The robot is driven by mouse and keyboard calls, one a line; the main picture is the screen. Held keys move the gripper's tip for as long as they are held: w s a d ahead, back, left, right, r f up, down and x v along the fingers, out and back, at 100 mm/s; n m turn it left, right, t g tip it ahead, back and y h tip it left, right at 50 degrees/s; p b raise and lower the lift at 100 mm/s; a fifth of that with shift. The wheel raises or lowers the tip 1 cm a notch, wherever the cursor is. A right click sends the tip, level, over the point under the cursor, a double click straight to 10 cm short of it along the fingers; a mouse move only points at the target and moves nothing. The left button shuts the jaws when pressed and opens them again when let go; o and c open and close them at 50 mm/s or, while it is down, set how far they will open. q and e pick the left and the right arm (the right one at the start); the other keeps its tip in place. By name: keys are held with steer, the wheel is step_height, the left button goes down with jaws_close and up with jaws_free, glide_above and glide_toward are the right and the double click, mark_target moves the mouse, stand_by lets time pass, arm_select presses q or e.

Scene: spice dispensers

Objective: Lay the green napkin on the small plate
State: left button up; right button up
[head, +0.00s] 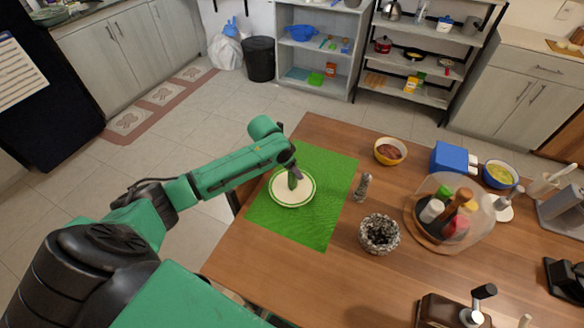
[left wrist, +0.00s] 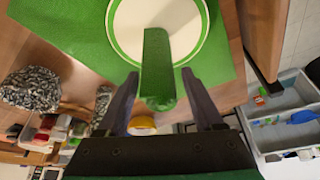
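The small plate (head: 280,196) is cream with a green rim and sits on a bright green placemat (head: 312,230) on the wooden table. The green napkin (head: 294,180), a narrow folded strip, is over the plate's middle. In the left wrist view the napkin (left wrist: 157,65) reaches from the plate (left wrist: 125,25) toward the camera, between my fingers. My left gripper (head: 295,172) is above the plate. In the wrist view its fingers (left wrist: 160,74) are spread on either side of the napkin, with small gaps showing. My right gripper is not in view.
Right of the placemat stand a pepper grinder (head: 362,187), a speckled pot (head: 379,234), a bowl of brown food (head: 390,151) and a clear container of bottles (head: 450,213). A blue box (head: 453,158) is farther right. The placemat around the plate is clear.

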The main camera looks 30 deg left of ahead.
arm_select(q)
steer(key=v, duration=1.2)
steer(key=shift+b, duration=0.35)
steer(key=shift+a, duration=0.1)
